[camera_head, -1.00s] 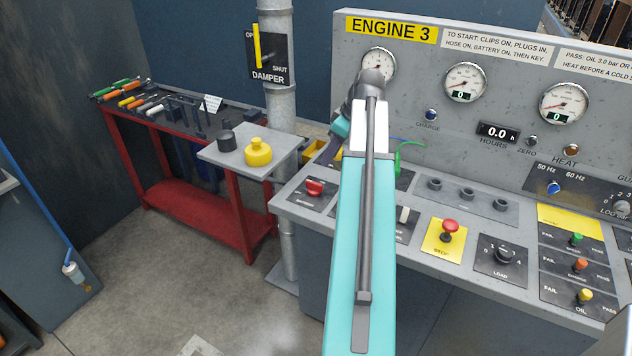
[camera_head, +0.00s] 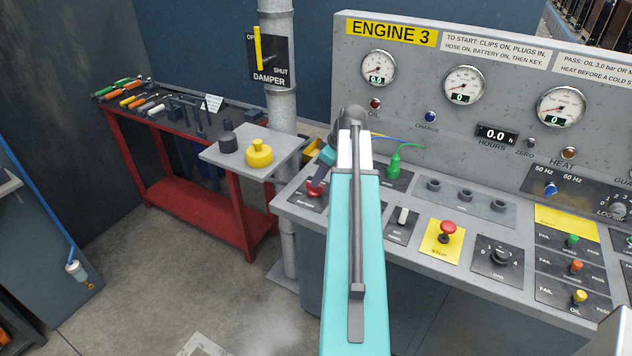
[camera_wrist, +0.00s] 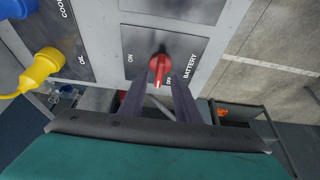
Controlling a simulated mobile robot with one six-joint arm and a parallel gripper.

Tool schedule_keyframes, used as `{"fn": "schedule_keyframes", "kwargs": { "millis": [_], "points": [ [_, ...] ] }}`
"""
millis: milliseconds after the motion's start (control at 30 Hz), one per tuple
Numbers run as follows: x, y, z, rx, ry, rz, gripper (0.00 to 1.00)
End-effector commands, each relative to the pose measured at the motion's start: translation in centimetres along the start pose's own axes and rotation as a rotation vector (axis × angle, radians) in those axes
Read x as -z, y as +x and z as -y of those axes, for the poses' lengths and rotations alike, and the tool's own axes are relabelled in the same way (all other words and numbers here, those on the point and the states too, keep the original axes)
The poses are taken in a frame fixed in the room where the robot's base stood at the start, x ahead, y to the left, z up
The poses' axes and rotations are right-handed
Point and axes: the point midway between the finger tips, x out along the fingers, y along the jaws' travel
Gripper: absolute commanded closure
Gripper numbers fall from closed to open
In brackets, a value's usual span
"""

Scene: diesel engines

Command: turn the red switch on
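The red switch (camera_wrist: 161,66) is a rotary knob on a black plate marked ON, BATTERY and a partly hidden OFF in the wrist view. Its pointed end faces the bottom of that view, near the OFF mark. In the head view the red switch (camera_head: 315,189) is at the left end of the grey console, partly covered by my gripper (camera_head: 319,180). In the wrist view the two dark fingers of my gripper (camera_wrist: 160,82) stand apart, one on each side of the knob. I cannot tell whether they touch it.
A green plug (camera_head: 394,160) with a cable stands just right of the switch. A red mushroom button (camera_head: 448,228) is further right on the console (camera_head: 412,262). A grey shelf (camera_head: 222,160) holds a yellow cap (camera_head: 258,153) to the left. The damper pipe (camera_head: 277,110) rises behind.

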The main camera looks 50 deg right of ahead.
Motion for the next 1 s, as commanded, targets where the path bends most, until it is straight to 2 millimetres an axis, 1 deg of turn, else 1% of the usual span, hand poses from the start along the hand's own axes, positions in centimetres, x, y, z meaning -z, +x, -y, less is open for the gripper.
{"fn": "schedule_keyframes", "kwargs": {
  "millis": [100, 333, 500, 767, 800, 867, 900, 967, 1000],
  "points": [
    [0.0, 1.1, 0.1, 0.002, 0.0, 0.001, 0.7],
    [0.0, 2.8, 0.0, 0.001, 0.001, 0.001, 0.7],
    [-0.1, 3.2, -0.1, -0.001, 0.001, 0.0, 0.7],
    [-0.1, 3.3, -0.1, -0.001, 0.001, 0.0, 0.7],
    [-0.1, 3.3, -0.1, -0.001, 0.001, 0.0, 0.74],
    [-0.1, 3.3, -0.1, -0.001, 0.002, 0.0, 0.84],
    [-0.1, 3.3, -0.1, -0.001, 0.002, 0.0, 0.91],
    [-0.1, 3.3, -0.1, -0.001, 0.002, 0.0, 1.0],
    [-0.1, 3.3, -0.1, -0.001, 0.002, 0.0, 1.0]
  ]
}}
